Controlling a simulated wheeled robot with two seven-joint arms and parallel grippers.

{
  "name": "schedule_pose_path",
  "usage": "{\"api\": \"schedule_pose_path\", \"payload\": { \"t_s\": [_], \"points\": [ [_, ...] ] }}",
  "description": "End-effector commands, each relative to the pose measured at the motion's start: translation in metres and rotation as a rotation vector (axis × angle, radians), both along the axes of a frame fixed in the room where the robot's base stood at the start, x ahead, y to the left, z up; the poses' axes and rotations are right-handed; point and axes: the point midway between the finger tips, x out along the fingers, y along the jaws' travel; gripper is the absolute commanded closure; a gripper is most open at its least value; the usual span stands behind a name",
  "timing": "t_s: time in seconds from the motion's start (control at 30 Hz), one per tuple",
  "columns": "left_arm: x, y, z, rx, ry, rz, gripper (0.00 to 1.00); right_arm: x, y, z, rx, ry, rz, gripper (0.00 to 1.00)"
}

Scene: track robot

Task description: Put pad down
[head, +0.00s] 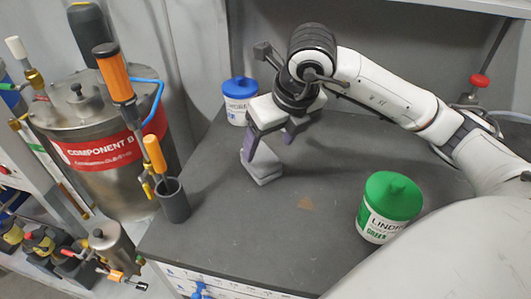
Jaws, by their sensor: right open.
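A small light-grey pad (264,168) sits on the dark grey worktop (300,240), left of its middle. My right gripper (269,145) reaches in from the right and points down over the pad. Its two purple fingers are spread apart. The left finger is close beside the pad's upper left side; I cannot tell whether it touches. The right finger is clear of the pad. My left gripper is not in view.
A white tub with a blue lid (239,88) stands behind the gripper, and a green-lidded tub (390,200) stands at the right front. A grey cup (173,203) holding an orange-handled tool is at the left edge. The front middle of the worktop is free.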

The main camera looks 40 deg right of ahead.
Motion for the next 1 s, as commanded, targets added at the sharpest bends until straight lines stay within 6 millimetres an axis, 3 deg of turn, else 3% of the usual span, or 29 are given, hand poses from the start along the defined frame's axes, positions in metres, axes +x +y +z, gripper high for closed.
{"api": "schedule_pose_path", "payload": {
  "t_s": [0.2,0.6,0.77,1.0],
  "points": [
    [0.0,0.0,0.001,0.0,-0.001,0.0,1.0,-0.011,0.001,0.029,0.0,-0.002,0.0,0.3],
    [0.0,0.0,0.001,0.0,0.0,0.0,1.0,-0.014,0.001,0.034,0.0,0.0,0.0,0.3],
    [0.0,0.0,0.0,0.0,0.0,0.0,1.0,-0.012,0.001,0.028,0.0,0.003,-0.001,0.3],
    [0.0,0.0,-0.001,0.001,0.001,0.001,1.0,0.001,0.0,-0.007,0.0,0.007,-0.001,0.3]
  ]
}}
